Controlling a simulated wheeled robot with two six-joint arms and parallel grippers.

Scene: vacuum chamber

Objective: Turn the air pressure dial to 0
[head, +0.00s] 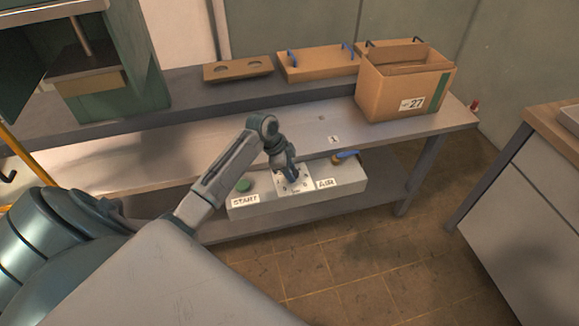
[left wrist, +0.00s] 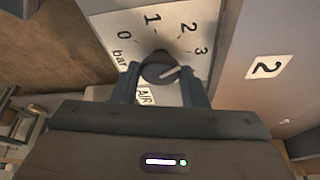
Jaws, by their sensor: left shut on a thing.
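The air pressure dial is a dark round knob (left wrist: 158,69) on a white plate marked 0, 1, 2, 3 and "bar". My left gripper (head: 290,173) is at the dial. In the left wrist view its fingers (left wrist: 159,88) stand on both sides of the knob, shut on it. My right gripper is not in view.
The box has a green START button (head: 243,186) left of the dial and an AIR label with a blue-handled valve (head: 346,155) to the right. A cardboard box (head: 384,95) and wooden trays (head: 318,66) stand on the bench above. Floor in front is clear.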

